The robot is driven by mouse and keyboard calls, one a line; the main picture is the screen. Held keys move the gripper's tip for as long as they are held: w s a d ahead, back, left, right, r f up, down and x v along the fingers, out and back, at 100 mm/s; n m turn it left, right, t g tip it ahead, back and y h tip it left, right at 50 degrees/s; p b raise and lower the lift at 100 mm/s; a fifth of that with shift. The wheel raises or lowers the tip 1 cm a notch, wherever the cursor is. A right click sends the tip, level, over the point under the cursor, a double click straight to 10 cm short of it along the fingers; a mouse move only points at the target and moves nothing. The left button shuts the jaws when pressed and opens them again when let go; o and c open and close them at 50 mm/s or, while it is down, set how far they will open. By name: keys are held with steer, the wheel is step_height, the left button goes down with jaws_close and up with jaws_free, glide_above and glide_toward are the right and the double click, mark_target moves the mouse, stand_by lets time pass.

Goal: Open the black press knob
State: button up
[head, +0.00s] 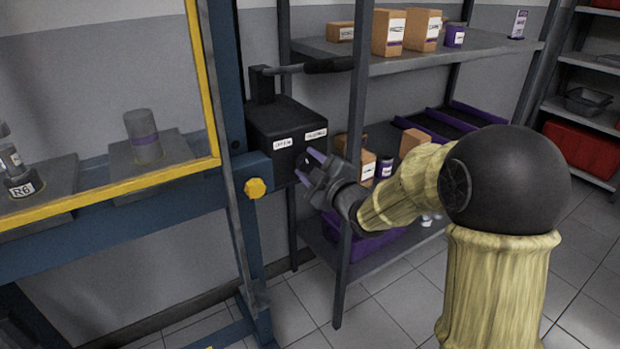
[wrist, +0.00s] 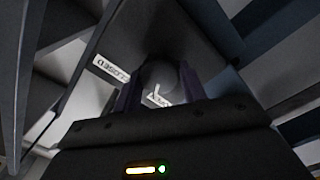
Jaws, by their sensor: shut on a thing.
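The black press box (head: 287,127) is fixed to the blue press frame and carries two white labels on its front edge. A black knob is on the box's face below the labels, mostly hidden by my gripper in the head view. My gripper (head: 309,168) reaches it from the right with its purple fingers at the face. In the wrist view the round dark knob (wrist: 160,80) sits between the two fingers (wrist: 158,92), which are shut on it. A "CLOSED" label (wrist: 111,69) shows left of the knob, and a white mark shows on the knob's lower part.
A black-gripped lever (head: 310,67) stands on top of the box. A shelf post (head: 354,150) is close to my wrist, with boxed goods on the shelves behind. A yellow knob (head: 255,188) and yellow-edged guard (head: 110,190) are at the left.

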steer(key=shift+f+n+b, duration=0.1)
steer(key=shift+n+b, duration=0.3)
steer(key=shift+n, duration=0.1)
steer(key=o, duration=1)
steer(key=shift+c, duration=0.2)
steer(key=shift+s, duration=0.1)
steer(key=v, duration=1.7)
steer(key=shift+b, duration=0.4)
steer(key=shift+s+d, duration=0.1)
steer(key=shift+d, duration=0.05)
